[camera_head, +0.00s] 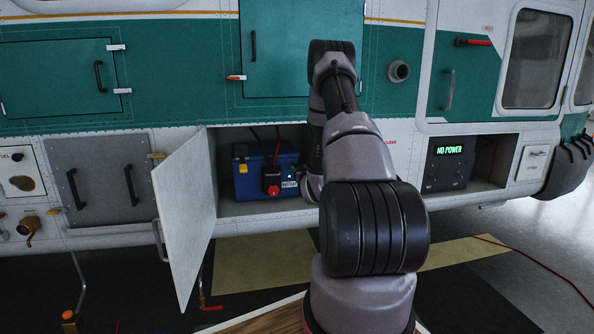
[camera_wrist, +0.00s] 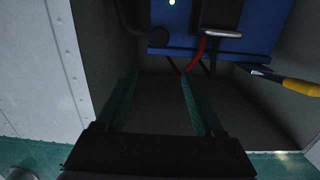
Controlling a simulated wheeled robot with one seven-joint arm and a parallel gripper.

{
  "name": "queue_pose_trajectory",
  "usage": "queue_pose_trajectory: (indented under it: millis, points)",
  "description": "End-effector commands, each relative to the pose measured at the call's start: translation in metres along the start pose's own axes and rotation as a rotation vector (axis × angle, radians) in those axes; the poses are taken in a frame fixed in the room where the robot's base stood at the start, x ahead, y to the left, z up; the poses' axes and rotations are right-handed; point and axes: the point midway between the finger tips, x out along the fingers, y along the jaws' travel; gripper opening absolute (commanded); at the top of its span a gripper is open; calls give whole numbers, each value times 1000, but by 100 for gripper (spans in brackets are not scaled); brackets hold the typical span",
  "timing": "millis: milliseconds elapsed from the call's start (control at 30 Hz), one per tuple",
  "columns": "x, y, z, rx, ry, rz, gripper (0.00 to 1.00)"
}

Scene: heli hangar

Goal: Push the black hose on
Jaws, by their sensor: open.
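The black hose (camera_wrist: 128,22) shows in the upper left of the wrist view as a dark curved tube. Its thicker round end (camera_wrist: 158,37) lies at the edge of the blue battery box (camera_wrist: 262,25); I cannot tell whether it is seated on a fitting. The battery box (camera_head: 256,182) stands in the open bay in the head view, where I cannot make out the hose. My gripper (camera_wrist: 160,75) is open and empty, its two green fingers reaching into the bay, apart from the hose end. In the head view my arm hides the gripper.
A white door (camera_head: 185,215) hangs open left of the bay. A red plug (camera_head: 272,181) is on the battery's front; red cables (camera_wrist: 196,55) run beside it. A yellow-handled part (camera_wrist: 298,87) sticks out at right in the wrist view. A "NO POWER" panel (camera_head: 449,165) is further right.

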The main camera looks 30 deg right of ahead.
Motion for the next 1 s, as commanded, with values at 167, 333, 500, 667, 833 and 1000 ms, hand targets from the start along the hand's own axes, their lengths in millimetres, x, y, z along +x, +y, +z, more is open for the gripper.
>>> queue_pose_trajectory:
  millis: [167, 333, 500, 667, 833, 1000]
  points:
    - [-6, 6, 32, -25, 39, -16, 70]
    - [3, 6, 35, -30, 50, -21, 70]
    - [32, 5, 33, -31, 51, -22, 70]
    - [63, 4, 32, -31, 51, -22, 70]
    - [88, 4, 31, -30, 48, -21, 70]
    - [100, 4, 30, -30, 48, -21, 70]
